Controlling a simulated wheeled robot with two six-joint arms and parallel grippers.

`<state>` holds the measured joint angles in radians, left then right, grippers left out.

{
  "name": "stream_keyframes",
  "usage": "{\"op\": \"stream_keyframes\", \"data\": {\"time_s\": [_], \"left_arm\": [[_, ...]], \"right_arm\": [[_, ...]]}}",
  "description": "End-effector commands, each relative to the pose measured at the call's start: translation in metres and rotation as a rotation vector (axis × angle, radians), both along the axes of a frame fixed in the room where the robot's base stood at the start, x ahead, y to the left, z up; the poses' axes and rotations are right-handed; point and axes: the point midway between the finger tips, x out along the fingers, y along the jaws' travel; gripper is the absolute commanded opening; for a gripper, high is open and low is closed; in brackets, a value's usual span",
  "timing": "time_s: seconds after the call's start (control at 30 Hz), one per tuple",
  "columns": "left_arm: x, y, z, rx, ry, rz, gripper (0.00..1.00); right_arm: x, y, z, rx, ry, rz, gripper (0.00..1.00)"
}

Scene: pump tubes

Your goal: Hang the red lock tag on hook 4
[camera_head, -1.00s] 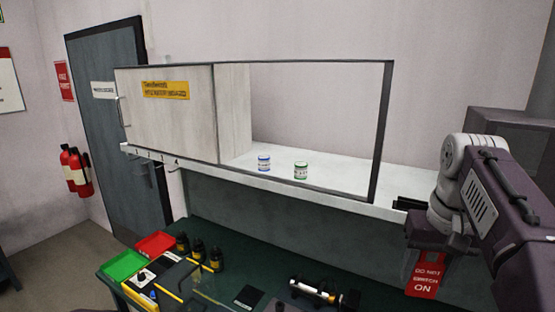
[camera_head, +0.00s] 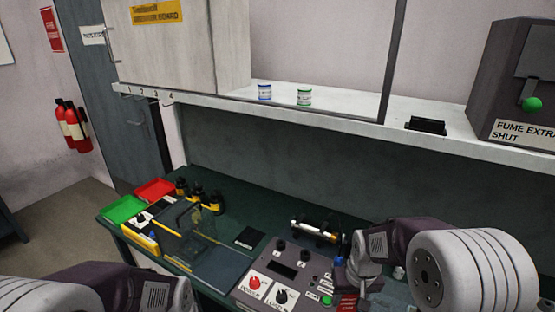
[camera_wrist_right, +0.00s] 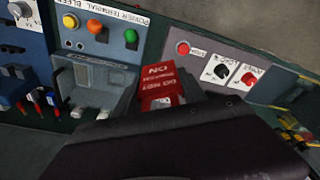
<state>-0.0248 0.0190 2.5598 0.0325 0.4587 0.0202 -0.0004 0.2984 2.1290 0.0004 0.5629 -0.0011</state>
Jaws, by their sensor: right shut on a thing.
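The red lock tag (camera_head: 347,303), lettered in white, hangs at my right gripper (camera_head: 346,278), low over the bench. It also shows in the right wrist view (camera_wrist_right: 160,78), beyond my dark gripper body. My right gripper is shut on the tag; its fingertips are largely hidden. Hook 4 (camera_head: 168,102) is on the front edge of the white shelf, at the right end of a row numbered 1 to 4, far to the upper left of the gripper. It looks empty. My left arm enters at the lower left; its gripper is out of view.
The white shelf (camera_head: 340,125) runs above the green bench, under a cabinet (camera_head: 185,50). A control panel (camera_head: 285,270) stands left of my right gripper. Red (camera_head: 155,189) and green trays (camera_head: 123,209) and dark bottles (camera_head: 198,193) lie below the hooks. A fume extractor (camera_head: 520,90) stands right.

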Motion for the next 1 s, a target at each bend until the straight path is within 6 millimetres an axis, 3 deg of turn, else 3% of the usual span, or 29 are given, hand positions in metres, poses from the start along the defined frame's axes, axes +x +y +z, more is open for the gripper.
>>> {"op": "stream_keyframes", "data": {"time_s": [0.1,0.23,0.37,0.67,0.9,1.0], "left_arm": [[0.000,0.000,0.000,0.000,0.000,0.000,0.00],[0.000,0.000,0.000,0.000,0.000,0.000,0.00],[0.000,0.000,0.000,0.000,0.000,0.000,0.00],[0.000,0.000,0.000,0.000,0.000,0.000,0.00],[0.000,0.000,0.000,0.000,0.000,0.000,0.00],[0.000,0.000,0.000,0.000,0.000,0.000,0.00]], "right_arm": [[0.000,0.000,-0.002,0.000,0.003,-0.001,0.09],[-0.021,0.000,-0.028,0.000,0.010,-0.001,0.09],[-0.032,0.000,-0.041,0.000,0.003,-0.001,0.09],[-0.033,0.000,-0.042,0.000,0.001,0.000,0.09],[-0.063,0.000,-0.042,0.000,0.001,0.003,0.09],[-0.069,0.000,-0.031,0.000,-0.005,0.005,0.09]]}}
